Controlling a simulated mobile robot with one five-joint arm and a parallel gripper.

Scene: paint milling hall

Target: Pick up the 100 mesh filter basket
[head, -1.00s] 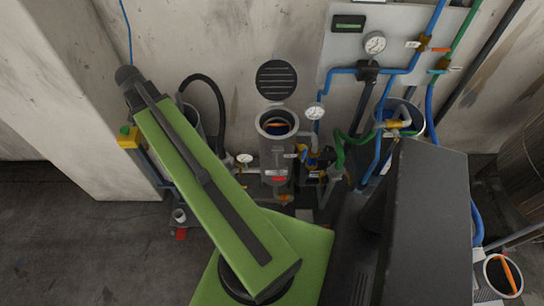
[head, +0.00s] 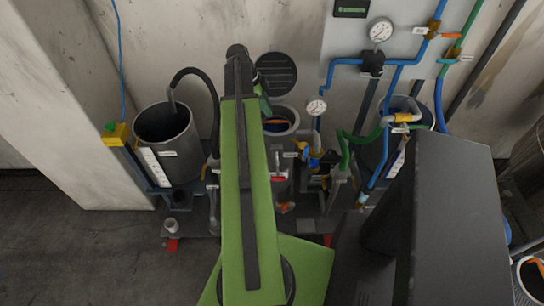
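An open filter housing (head: 294,121) stands in the middle by the wall, partly behind my arm. Another round container with an orange strip (head: 538,268) is cut off at the lower right edge. No mesh number is readable on either one. My green arm reaches up across the middle, and part of it shows beside the housing mouth. My gripper itself is hidden behind the arm, so its fingers do not show.
The housing's round slatted lid (head: 276,74) stands open behind it. A grey bucket (head: 166,140) with a black hose stands left, near a yellow box (head: 116,134). Gauges, blue and green pipes and a second vessel (head: 413,110) crowd the right. Floor at lower left is clear.

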